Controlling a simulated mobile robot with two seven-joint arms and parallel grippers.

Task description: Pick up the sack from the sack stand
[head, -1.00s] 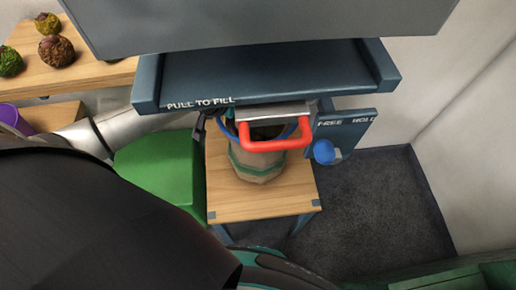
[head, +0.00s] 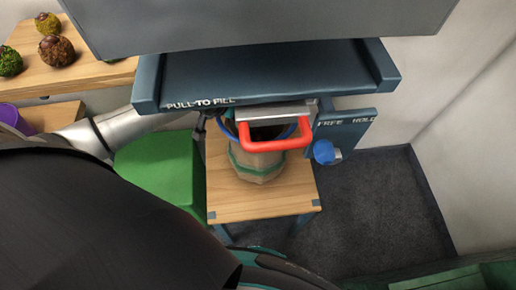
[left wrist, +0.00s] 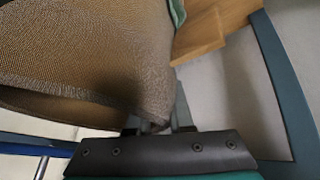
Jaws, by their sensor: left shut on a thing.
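The sack (head: 257,166) is tan with a green band and stands upright on the wooden top of the stand (head: 238,208), under the dark blue filling machine. Its mouth is open and dark inside, near a blue ring and partly behind the red handle (head: 262,146). My left gripper (head: 205,122) is at the left of the sack's upper part, mostly hidden under the machine's edge. In the left wrist view the left gripper (left wrist: 160,123) is shut on the woven sack cloth (left wrist: 95,50). My right gripper is not in view.
The machine's tray (head: 265,75), marked PULL TO FILL, overhangs the sack. A panel marked FREE and HOLD with a blue knob (head: 324,151) is at its right. A green box (head: 155,168) stands left of the stand. Wooden shelves with round items are at the far left.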

